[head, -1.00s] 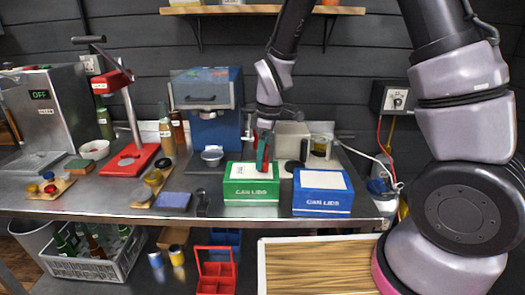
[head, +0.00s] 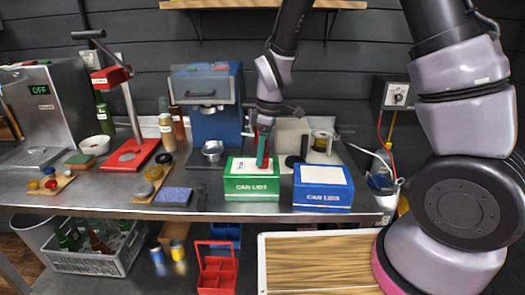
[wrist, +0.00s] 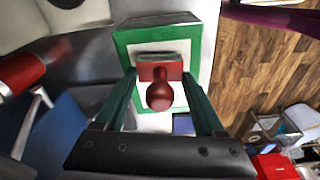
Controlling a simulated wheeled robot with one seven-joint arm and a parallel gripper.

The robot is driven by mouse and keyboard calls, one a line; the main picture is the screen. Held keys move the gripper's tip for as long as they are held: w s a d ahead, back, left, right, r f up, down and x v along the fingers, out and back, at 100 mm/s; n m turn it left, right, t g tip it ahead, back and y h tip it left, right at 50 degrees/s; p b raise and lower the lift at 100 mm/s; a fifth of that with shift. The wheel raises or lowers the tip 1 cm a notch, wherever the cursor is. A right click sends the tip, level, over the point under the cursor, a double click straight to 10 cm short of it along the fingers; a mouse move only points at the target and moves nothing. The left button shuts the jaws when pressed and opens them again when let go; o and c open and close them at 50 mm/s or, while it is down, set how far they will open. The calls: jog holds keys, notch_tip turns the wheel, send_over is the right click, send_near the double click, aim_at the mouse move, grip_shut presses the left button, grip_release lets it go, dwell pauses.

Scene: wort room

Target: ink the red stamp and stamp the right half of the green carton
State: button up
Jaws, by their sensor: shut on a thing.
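My gripper (head: 263,160) is shut on the red stamp (wrist: 160,92), whose round red knob and red block show between the fingers in the wrist view. In the head view the fingers largely hide the stamp. It is over the right part of the green carton's (head: 250,189) pale top. I cannot tell whether the stamp touches the carton. The green carton also shows under the stamp in the wrist view (wrist: 124,44). A blue pad (head: 173,196) lies on the bench left of the carton. A small blue-purple patch shows below the stamp in the wrist view; I cannot tell what it is.
A blue carton (head: 322,197) stands close to the right of the green one. A blue machine (head: 216,125) stands behind to the left. A red press (head: 130,158) and a wooden holder with knobs (head: 153,182) are further left. The bench's front edge is close to the cartons.

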jog(key=shift+f, duration=0.4)
dwell(1.0)
jog(key=shift+r, duration=3.55)
jog(key=shift+a, duration=0.1)
